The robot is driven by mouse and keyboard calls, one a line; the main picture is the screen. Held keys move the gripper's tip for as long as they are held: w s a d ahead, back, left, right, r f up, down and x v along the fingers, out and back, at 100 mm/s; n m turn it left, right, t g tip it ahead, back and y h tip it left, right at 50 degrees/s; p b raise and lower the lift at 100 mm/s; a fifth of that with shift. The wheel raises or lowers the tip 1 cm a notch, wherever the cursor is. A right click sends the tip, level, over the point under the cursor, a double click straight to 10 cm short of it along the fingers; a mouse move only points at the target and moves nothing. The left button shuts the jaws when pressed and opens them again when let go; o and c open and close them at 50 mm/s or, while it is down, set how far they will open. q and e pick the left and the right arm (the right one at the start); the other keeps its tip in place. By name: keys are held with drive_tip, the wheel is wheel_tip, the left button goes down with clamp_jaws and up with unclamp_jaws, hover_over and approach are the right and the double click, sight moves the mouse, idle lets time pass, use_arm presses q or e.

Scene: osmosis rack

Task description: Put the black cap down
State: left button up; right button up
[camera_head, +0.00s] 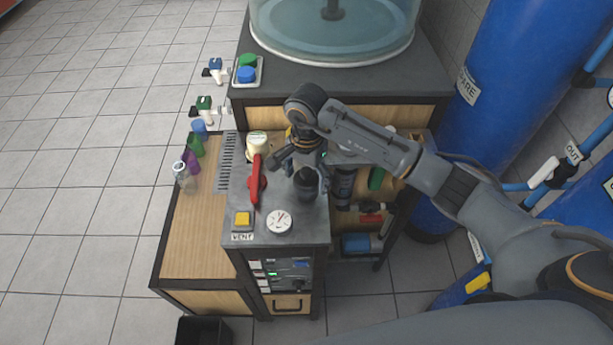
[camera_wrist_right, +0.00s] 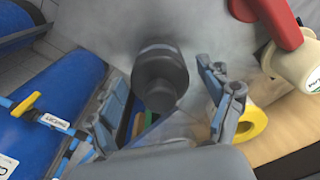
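A black capped cylinder (camera_head: 306,184) stands on the grey worktop, below and in front of my right gripper (camera_head: 305,166). In the right wrist view the black cap (camera_wrist_right: 160,97) faces the camera, with a wider dark body behind it. It lies between the fingers of my right gripper (camera_wrist_right: 168,103). The fingers are spread wide, with visible gaps on both sides of the cap. I cannot tell whether the cap is seated on the body or only resting there. My left gripper is not in view.
A red lever (camera_head: 256,182), a yellow button (camera_head: 242,219) and a gauge (camera_head: 279,221) crowd the worktop (camera_head: 238,190). Several small bottles (camera_head: 187,166) stand on the wooden surface to the left. A glass tank (camera_head: 333,40) stands behind. Blue cylinders (camera_head: 515,70) are at the right.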

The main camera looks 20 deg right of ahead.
drive_tip(key=shift+r, duration=0.15)
drive_tip(key=shift+r, duration=0.2)
wheel_tip(320, 180, up, 11)
drive_tip(key=b, duration=0.3)
drive_tip(key=shift+f+b, duration=0.15)
drive_tip(key=shift+b, duration=0.25)
drive_tip(key=shift+r, duration=0.5)
drive_tip(key=shift+f, duration=0.1)
